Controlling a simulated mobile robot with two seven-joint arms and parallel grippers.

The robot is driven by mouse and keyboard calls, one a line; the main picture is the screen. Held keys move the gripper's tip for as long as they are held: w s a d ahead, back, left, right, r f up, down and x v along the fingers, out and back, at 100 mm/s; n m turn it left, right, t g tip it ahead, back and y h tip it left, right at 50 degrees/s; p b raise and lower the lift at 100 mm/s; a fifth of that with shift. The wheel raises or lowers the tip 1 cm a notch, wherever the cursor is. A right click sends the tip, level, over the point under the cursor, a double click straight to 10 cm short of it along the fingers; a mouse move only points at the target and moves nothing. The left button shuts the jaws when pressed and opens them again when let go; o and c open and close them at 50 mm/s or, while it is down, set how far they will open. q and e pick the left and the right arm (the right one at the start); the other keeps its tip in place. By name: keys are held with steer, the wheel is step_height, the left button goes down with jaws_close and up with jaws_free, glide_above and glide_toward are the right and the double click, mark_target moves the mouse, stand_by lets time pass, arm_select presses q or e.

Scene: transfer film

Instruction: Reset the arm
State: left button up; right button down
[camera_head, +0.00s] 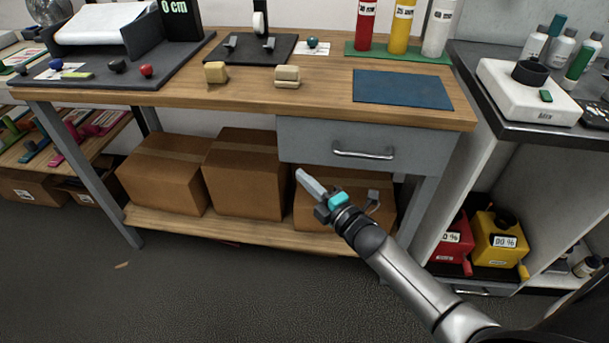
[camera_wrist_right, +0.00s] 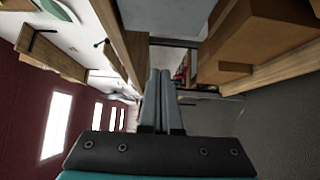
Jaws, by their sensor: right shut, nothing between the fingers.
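My right gripper (camera_head: 307,181) shows in the head view in front of the workbench, below the grey drawer and before the boxes on the lower shelf. Its arm comes in from the lower right. In the right wrist view the fingers of the right gripper (camera_wrist_right: 161,88) lie side by side, shut, with nothing between them. My left gripper is not in the head view.
The wooden workbench (camera_head: 320,95) carries a blue mat (camera_head: 402,89), two small blocks and coloured tubes. Its grey drawer (camera_head: 365,147) is shut. Several cardboard boxes (camera_head: 243,172) stand on the lower shelf. A dark side counter (camera_head: 500,116) stands right.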

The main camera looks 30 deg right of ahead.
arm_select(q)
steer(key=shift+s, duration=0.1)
arm_select(e)
steer(key=shift+s, duration=0.2)
steer(key=s+d+f+m+g+h, duration=0.1)
steer(key=s+f+m+g, duration=0.25)
steer(key=s+f, duration=0.4)
steer(key=s+f+m+g+h, duration=0.15)
steer(key=s+f+m, duration=0.25)
steer(key=f, duration=0.6)
steer(key=s+d+f+m+g+h, duration=0.1)
steer(key=s+f+m+g, duration=0.3)
steer(key=f, duration=0.5)
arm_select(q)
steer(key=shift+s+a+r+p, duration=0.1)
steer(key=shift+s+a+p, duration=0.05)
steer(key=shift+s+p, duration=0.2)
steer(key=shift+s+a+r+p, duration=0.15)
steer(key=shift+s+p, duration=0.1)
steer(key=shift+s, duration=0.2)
arm_select(e)
steer(key=s+a+f+m+g, duration=0.1)
steer(key=s+f+m+g, duration=0.2)
steer(key=s, duration=0.9)
steer(key=s+a+f+m+g, duration=0.1)
steer(key=s+f+m+g, duration=0.2)
steer(key=s+f, duration=0.5)
steer(key=s, duration=0.4)
steer(key=shift+a+f, duration=0.15)
steer(key=shift+a, duration=0.05)
